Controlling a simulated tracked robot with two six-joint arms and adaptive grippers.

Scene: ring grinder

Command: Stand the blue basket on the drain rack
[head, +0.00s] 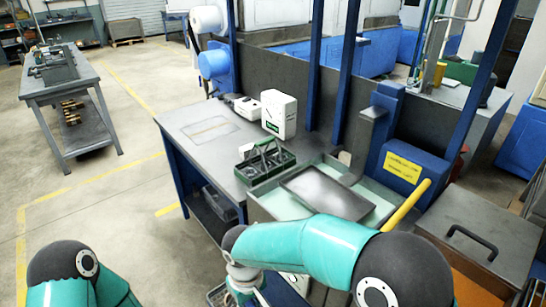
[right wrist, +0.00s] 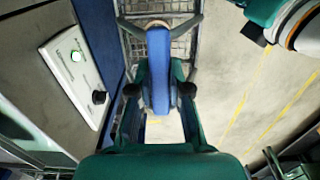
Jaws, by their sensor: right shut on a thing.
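My right gripper (right wrist: 159,92) is shut on the blue handle of the blue basket (right wrist: 158,55), one finger on each side of it. The basket's grey wire mesh shows beyond the handle in the right wrist view. In the head view a bit of the wire basket (head: 216,296) shows at the bottom edge, beneath my right wrist; most of it is hidden or out of frame. A dark flat plate that looks like the drain rack (head: 325,192) lies over the pale green tub, right of and beyond my right wrist. My left gripper is out of view.
A dark green crate (head: 250,178) with metal parts stands on the bench (head: 195,125) beside the tub (head: 262,207). A white box (head: 279,114) stands behind it. A yellow bar (head: 405,206) rises right of the tub.

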